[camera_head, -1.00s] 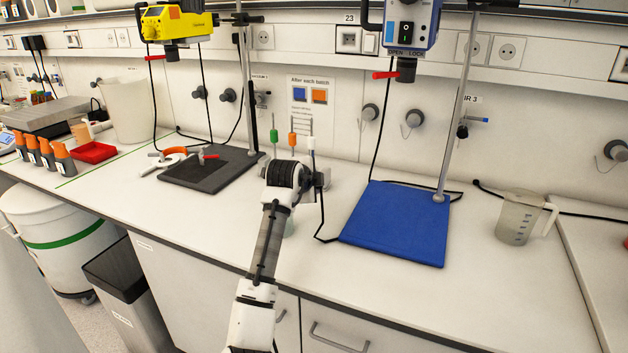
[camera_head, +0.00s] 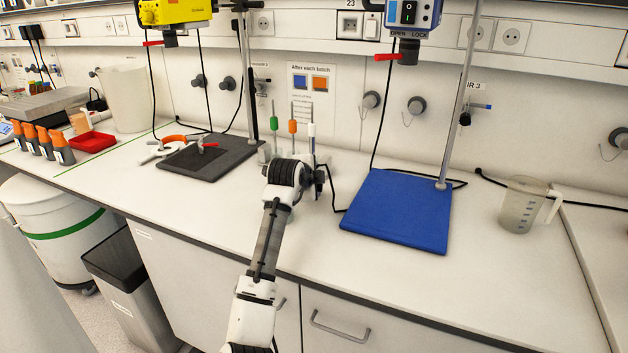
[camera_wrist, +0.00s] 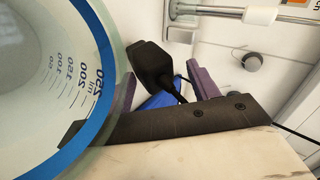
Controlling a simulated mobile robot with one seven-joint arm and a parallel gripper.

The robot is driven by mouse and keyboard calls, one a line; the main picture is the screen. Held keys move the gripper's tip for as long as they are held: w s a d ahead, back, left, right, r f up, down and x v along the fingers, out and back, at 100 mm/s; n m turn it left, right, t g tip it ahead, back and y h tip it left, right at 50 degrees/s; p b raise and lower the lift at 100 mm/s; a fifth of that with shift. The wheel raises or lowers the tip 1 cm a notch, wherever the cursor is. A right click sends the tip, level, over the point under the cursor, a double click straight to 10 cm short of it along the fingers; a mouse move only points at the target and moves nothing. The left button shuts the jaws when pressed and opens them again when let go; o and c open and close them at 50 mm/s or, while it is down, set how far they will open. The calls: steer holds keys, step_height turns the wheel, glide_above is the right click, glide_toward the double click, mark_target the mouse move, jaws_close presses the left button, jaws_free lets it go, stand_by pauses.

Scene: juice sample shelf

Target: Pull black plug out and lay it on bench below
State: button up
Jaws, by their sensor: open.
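A black plug (camera_wrist: 150,63) with its dark cable end toward me lies between my gripper's two purple fingers in the wrist view. My gripper (camera_wrist: 162,76) is open, with the fingers apart on either side of the plug. I cannot tell whether a finger touches it, or whether it rests on the bench. In the head view my gripper (camera_head: 319,178) is low over the white bench (camera_head: 390,285), left of the blue mat; the wrist hides most of its fingers and the plug. A black cable (camera_head: 334,200) runs beside it.
A glass beaker with a blue rim (camera_wrist: 88,125) is very close at the wrist view's left. The blue mat (camera_head: 398,212) is right of my gripper, with a metal stand rod (camera_head: 459,100). A green, orange and white set of upright holders (camera_head: 293,126) stands behind. The front bench is clear.

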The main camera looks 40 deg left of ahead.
steer(key=b+v, duration=0.3)
steer(key=v, duration=1)
steer(key=shift+s+r, duration=0.25)
steer(key=shift+s, duration=0.05)
steer(key=shift+d, duration=0.15)
